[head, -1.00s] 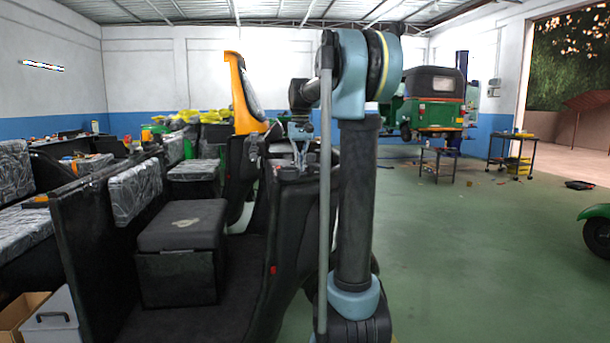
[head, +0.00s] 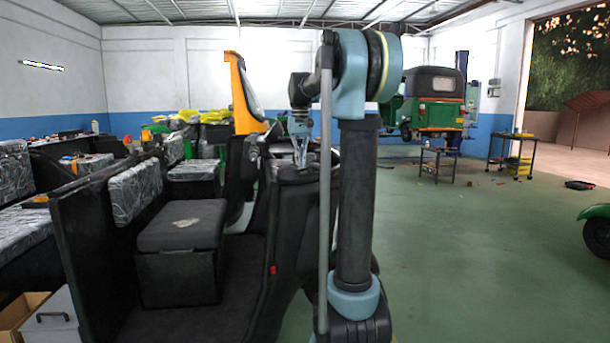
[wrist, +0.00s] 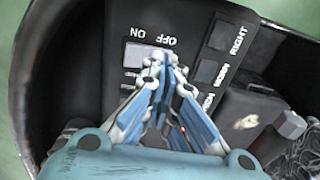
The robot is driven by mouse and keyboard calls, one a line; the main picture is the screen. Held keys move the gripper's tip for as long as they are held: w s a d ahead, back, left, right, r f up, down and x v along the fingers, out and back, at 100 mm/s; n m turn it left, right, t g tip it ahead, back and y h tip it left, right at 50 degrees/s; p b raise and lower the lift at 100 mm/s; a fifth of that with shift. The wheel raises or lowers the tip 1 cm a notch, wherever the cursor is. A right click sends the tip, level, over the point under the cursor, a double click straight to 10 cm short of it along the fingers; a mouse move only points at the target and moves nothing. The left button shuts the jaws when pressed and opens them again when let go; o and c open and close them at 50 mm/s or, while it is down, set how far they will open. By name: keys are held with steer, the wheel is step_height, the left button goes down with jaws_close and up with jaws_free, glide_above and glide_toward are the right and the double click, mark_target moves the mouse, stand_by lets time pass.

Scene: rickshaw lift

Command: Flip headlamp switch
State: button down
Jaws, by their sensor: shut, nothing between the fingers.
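In the wrist view, a dark switch panel carries a light grey rocker switch (wrist: 146,55) beside the upside-down labels ON and OFF. Two dark buttons (wrist: 218,36) sit to its right, one by the label RIGHT; no label reading headlamp is legible. My gripper (wrist: 160,57) is shut and empty, its fingertips over the right part of the light switch. I cannot tell whether they touch it. In the head view, my gripper (head: 301,165) points down at the top of the black rickshaw dash (head: 300,175). The switch is too small to make out there.
A black seat box (head: 182,250) stands in the open cab to the left. A yellow-orange body panel (head: 243,92) rises behind the dash. Green floor (head: 460,250) is clear to the right.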

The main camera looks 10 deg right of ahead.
steer(key=shift+r, duration=2.3)
